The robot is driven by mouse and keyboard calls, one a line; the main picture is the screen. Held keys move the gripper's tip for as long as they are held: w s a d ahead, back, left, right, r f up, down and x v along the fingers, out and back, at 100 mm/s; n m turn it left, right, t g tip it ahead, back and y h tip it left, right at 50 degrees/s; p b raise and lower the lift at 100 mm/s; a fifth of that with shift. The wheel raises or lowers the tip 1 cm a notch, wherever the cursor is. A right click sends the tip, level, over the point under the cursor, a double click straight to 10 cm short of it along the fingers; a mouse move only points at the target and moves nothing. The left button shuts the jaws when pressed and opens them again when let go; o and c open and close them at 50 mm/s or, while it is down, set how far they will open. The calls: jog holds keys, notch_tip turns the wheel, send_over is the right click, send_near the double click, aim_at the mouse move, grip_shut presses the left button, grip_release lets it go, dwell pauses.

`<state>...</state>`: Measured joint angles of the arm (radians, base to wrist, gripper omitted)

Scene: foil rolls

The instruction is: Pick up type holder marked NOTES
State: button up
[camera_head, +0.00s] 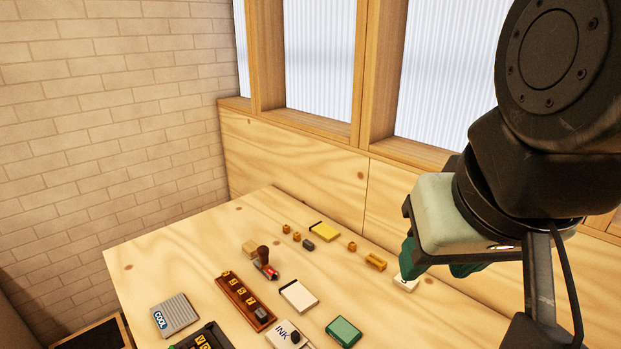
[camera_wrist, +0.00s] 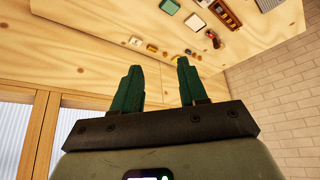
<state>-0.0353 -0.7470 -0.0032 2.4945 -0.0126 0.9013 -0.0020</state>
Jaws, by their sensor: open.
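Two holders show in the head view. A long brown holder (camera_head: 246,302) with several gold letter tiles and a grey piece lies on the table. A black holder (camera_head: 203,338) with gold letters is partly cut off at the bottom edge. I cannot read NOTES on either. The brown holder also shows at the top of the wrist view (camera_wrist: 225,14). My gripper (camera_head: 437,270) has green fingers and is at the right, above the table and well apart from both holders. In the wrist view its fingers (camera_wrist: 158,68) are spread with nothing between them.
A wood-handled stamp (camera_head: 264,262), a white pad (camera_head: 299,296), an INK box (camera_head: 288,335), a green box (camera_head: 343,331) and a grey COOL box (camera_head: 174,315) surround the brown holder. A yellow pad (camera_head: 325,231) and small blocks lie behind. A white piece (camera_head: 405,284) lies near my gripper.

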jog(key=o, duration=0.4)
